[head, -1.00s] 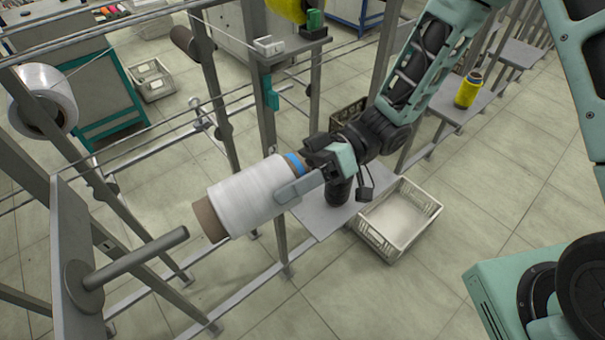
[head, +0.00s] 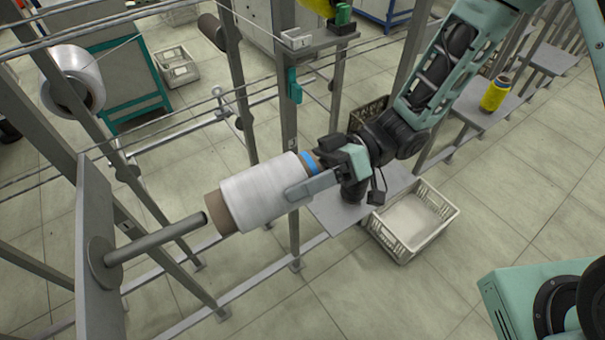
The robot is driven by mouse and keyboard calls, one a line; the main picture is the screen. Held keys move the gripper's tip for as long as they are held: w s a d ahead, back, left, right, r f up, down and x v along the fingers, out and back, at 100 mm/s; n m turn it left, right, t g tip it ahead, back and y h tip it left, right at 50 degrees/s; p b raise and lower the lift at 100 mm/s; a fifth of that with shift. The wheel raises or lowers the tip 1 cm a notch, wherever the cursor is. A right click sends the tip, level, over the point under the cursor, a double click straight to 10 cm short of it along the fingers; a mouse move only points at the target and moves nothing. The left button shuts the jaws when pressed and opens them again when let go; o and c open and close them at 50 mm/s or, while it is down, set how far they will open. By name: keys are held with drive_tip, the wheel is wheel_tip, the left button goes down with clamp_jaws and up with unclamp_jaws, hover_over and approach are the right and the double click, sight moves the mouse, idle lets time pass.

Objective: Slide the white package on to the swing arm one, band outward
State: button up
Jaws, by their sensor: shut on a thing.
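The white package (head: 262,193) is a thick roll of white yarn on a brown tube, lying on its side in the air. A blue band (head: 309,162) shows at its right end, beside my gripper (head: 318,180). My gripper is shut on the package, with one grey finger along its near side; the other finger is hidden. The bare brown tube end (head: 219,213) points left to a grey peg (head: 160,239) on an upright plate (head: 95,250), which looks like the swing arm. The tube end is close to the peg tip; a gap or overlap is hard to judge.
Another white package (head: 72,78) hangs on the frame at upper left. A grey shelf (head: 335,225) and a pale crate (head: 412,222) are below my gripper. A yellow package (head: 494,93) stands on a shelf at right. Rods and posts of the frame surround the package.

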approach(203, 224)
drive_tip(key=shift+w+f, duration=0.5)
drive_tip(key=shift+f, duration=0.1)
drive_tip(key=shift+b+x, duration=0.4)
drive_tip(key=shift+x, duration=2.6)
drive_tip(key=shift+b+x, duration=0.4)
drive_tip(key=shift+x, duration=1.9)
drive_tip(key=shift+d+f+b, duration=0.1)
drive_tip(key=shift+f+b, duration=0.2)
drive_tip(key=shift+f, duration=0.15)
drive_tip(key=o, duration=1.1)
